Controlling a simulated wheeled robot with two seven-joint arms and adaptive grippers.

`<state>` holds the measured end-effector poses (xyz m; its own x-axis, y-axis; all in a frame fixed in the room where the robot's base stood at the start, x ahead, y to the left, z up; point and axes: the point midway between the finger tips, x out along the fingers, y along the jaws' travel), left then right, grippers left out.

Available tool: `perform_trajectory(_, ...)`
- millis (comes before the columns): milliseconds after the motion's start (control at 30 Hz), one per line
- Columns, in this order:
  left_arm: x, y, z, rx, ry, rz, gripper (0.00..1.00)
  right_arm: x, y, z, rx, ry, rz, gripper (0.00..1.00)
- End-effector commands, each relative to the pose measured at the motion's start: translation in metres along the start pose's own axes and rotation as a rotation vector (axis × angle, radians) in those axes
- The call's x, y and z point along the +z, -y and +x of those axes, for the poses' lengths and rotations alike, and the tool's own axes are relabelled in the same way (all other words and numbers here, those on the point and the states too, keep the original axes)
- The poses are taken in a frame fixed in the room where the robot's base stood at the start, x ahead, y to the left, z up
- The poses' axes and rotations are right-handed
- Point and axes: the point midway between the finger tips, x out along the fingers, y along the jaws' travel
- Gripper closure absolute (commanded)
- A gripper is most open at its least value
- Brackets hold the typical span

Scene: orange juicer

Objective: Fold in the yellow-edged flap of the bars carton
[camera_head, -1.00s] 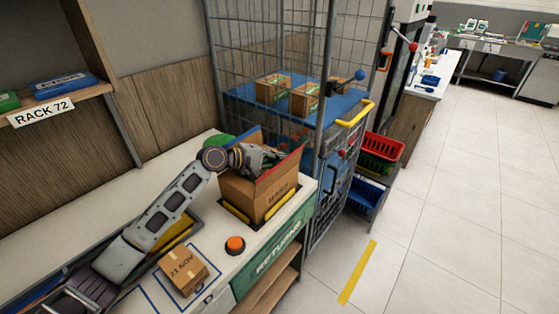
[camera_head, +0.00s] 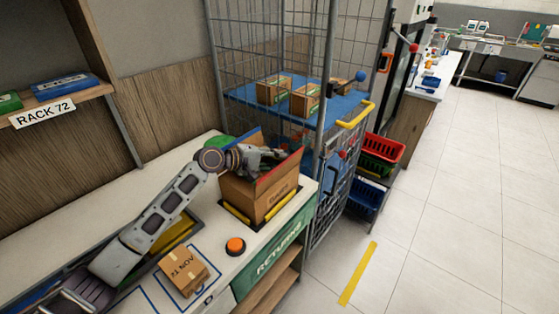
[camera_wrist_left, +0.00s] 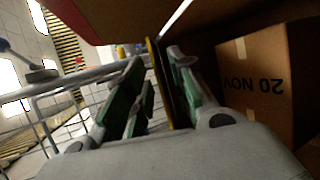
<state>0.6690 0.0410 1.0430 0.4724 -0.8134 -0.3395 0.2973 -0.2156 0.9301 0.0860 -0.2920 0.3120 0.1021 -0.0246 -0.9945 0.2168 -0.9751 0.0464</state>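The open brown bars carton (camera_head: 258,201) stands upright near the right end of the counter. A red-edged flap (camera_head: 279,170) rises on its near side, and a blue-edged flap shows at its far left. My left gripper (camera_head: 262,158) reaches over the carton's top from the left. In the left wrist view, the yellow-edged flap (camera_wrist_left: 163,85) is seen nearly edge-on between the green-padded fingers of my left gripper (camera_wrist_left: 165,95). The fingers are apart, with a gap on the flap's left side. Contact on its right side is unclear. My right gripper is out of view.
A small taped box (camera_head: 183,271) and an orange button (camera_head: 235,246) are on the counter in front. A wire cage (camera_head: 325,120) with small boxes on a blue shelf stands close behind the carton. A date-marked box (camera_wrist_left: 255,75) shows beyond the flap in the wrist view.

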Motion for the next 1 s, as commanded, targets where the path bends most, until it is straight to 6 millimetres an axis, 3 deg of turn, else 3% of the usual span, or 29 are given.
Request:
perform_trajectory(533, 0.0, 0.001, -0.058, 0.0, -0.001, -0.001, 0.76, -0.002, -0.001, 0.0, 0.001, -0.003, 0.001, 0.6)
perform_trajectory(1000, 0.0, 0.0, -0.065, 0.0, 0.0, -0.001, 0.78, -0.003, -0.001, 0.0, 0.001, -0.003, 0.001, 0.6)
